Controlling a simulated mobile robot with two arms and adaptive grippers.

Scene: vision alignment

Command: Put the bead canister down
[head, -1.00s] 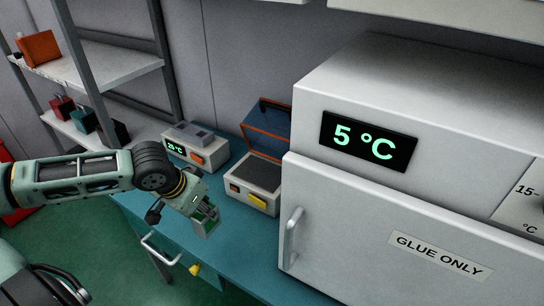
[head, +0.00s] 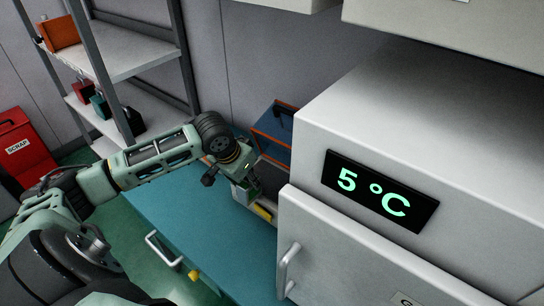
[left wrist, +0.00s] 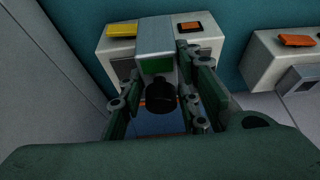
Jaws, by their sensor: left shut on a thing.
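My left gripper (head: 247,188) is shut on the bead canister. The canister (head: 238,196) is a small pale box with a green patch; in the left wrist view the canister (left wrist: 155,45) sits between the green fingers, with a dark round part at one end. The gripper (left wrist: 160,85) holds it in front of or above a pale device with an open blue lid (head: 272,128). Whether the canister touches that device (left wrist: 112,52) I cannot tell. My right gripper is not in view.
The teal bench (head: 190,215) is clear at left and front. A white cabinet reading 5 °C (head: 400,120) stands close at right, with a handle (head: 288,268). A second device (left wrist: 265,62) is beside the first. A shelf rack (head: 130,62) and a red scrap bin (head: 22,150) are at left.

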